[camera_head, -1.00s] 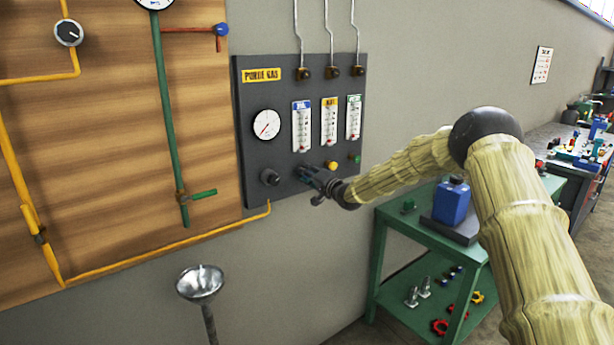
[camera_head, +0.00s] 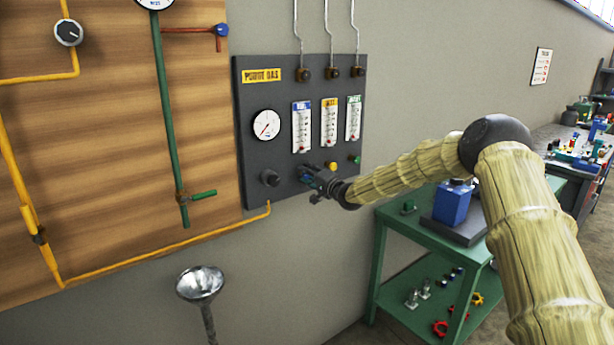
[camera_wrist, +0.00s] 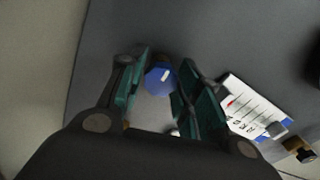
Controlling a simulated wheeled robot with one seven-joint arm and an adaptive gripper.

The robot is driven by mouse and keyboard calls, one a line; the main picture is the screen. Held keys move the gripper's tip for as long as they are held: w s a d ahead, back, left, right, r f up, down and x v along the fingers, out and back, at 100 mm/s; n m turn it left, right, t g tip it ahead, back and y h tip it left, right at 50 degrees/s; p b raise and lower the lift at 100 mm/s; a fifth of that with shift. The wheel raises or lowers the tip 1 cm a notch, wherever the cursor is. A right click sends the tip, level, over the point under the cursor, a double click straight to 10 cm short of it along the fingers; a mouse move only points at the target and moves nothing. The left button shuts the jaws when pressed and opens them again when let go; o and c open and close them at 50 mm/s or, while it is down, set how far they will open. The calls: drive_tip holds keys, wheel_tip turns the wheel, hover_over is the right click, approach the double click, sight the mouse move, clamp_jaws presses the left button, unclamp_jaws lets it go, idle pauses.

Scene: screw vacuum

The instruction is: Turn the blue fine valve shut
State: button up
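The blue fine valve (camera_wrist: 158,80) is a round blue knob with a white mark on the dark panel. The white mark on the knob is slanted in the wrist view.
The PURGE GAS panel (camera_head: 247,150) also carries a yellow knob (camera_head: 331,165), a green knob (camera_head: 354,159), a black knob (camera_head: 270,178) and a gauge (camera_head: 266,124). A green cart (camera_head: 425,226) stands below my arm. A metal funnel (camera_head: 200,283) is at the lower left.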

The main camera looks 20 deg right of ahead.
drive_tip(key=shift+o, duration=1)
drive_tip(key=shift+d, duration=0.1)
drive_tip(key=shift+f, duration=0.1)
drive_tip(key=shift+a, duration=0.25)
drive_tip(key=v, duration=1.2)
drive_tip(key=shift+d, duration=0.1)
